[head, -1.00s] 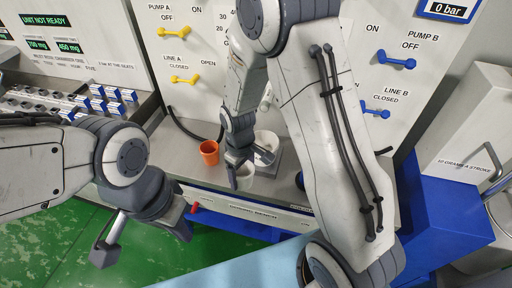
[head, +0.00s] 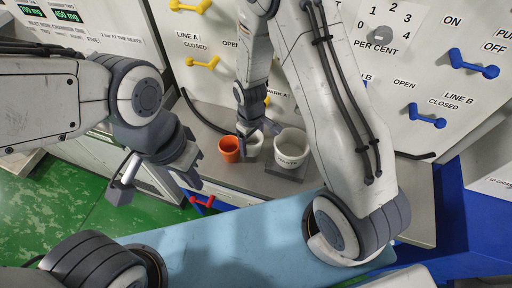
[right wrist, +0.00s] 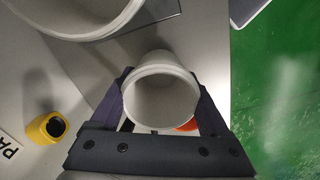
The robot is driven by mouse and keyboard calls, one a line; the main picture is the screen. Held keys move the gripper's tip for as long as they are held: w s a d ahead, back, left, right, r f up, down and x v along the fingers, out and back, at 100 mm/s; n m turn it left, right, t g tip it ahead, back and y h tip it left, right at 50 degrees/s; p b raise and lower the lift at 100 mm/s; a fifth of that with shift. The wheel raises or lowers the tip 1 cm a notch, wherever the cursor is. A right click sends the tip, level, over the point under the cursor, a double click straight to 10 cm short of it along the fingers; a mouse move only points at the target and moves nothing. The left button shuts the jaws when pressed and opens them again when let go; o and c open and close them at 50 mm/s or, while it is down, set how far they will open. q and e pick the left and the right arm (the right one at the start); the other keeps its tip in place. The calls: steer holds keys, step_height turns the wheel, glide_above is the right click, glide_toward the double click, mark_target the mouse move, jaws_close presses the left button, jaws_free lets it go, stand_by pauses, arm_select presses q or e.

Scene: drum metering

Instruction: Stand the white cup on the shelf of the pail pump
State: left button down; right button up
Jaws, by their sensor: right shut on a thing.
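The white cup (head: 254,146) is between the jaws of my right gripper (head: 250,128), between an orange cup and a larger white pot in the head view. In the right wrist view, its round open mouth (right wrist: 160,104) faces the camera with a dark jaw on each side. I cannot tell whether its base touches the counter. My left gripper (head: 190,178) hangs at the left, apart from the cups; its fingers are unclear. A pale housing (head: 492,178) at the right edge appears to be the pail pump, mostly cut off. Its shelf is not visible.
The orange cup (head: 229,149) stands close left of the white cup. The larger white pot (head: 291,148) stands close right on a grey plate. The panel behind has yellow (head: 202,62) and blue levers (head: 427,116). A red lever (head: 203,202) projects at the counter's front.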

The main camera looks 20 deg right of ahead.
mark_target(252, 150)
steer(key=shift+s+f, duration=0.1)
steer(key=shift+f, duration=2.1)
steer(key=shift+f, duration=0.2)
steer(key=o, duration=1.2)
steer(key=shift+r, duration=0.1)
